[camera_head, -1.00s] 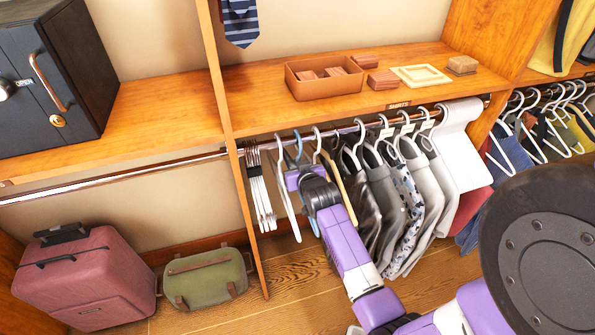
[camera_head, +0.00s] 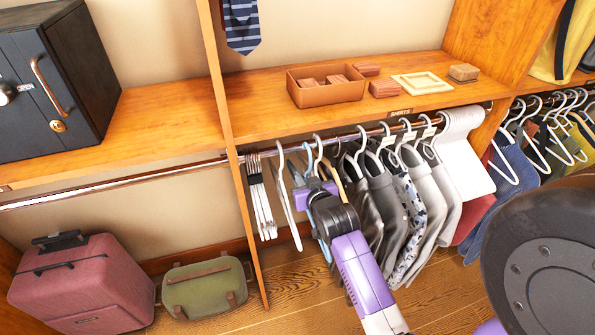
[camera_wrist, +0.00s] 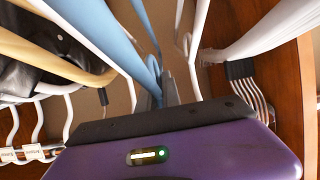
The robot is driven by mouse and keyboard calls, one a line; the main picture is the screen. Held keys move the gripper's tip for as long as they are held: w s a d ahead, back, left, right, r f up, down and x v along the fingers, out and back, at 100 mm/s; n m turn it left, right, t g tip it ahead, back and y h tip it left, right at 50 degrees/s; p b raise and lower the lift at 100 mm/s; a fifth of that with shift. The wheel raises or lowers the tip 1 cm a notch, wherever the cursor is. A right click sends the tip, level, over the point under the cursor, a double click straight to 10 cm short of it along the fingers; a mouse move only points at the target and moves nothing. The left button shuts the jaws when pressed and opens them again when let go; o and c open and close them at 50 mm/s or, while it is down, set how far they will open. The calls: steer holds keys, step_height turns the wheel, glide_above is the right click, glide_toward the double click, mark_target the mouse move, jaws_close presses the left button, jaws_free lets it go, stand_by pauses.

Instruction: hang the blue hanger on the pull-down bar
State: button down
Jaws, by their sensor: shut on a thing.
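The blue hanger (camera_head: 322,247) is among the hangers under the middle shelf, partly hidden by my gripper and arm. My gripper (camera_head: 312,186) is shut on it near its neck. In the wrist view the blue hanger (camera_wrist: 108,38) runs down to my gripper's fingers (camera_wrist: 168,90). Its hook is near the middle metal bar (camera_head: 352,137); I cannot tell whether it rests on it. A long bare bar (camera_head: 110,187) spans the left compartment. I cannot tell which bar is the pull-down one.
White hangers stand close on both sides, with a bunch (camera_head: 262,200) at the left. Grey shirts (camera_head: 375,200) hang to the right. An upright divider (camera_head: 232,130) separates the compartments. A suitcase (camera_head: 82,285) and green bag (camera_head: 205,287) lie below the open left bar.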

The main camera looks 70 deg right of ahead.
steer(key=s+a, duration=0.3)
steer(key=a, duration=0.1)
steer(key=s+a+b, duration=0.1)
steer(key=s+a, duration=0.3)
steer(key=s+a+p, duration=0.1)
steer(key=s+a, duration=1.5)
steer(key=a, duration=0.3)
steer(key=shift+s, duration=0.2)
stand_by(0.7)
steer(key=shift+a, duration=0.1)
stand_by(0.3)
steer(key=shift+f, duration=0.1)
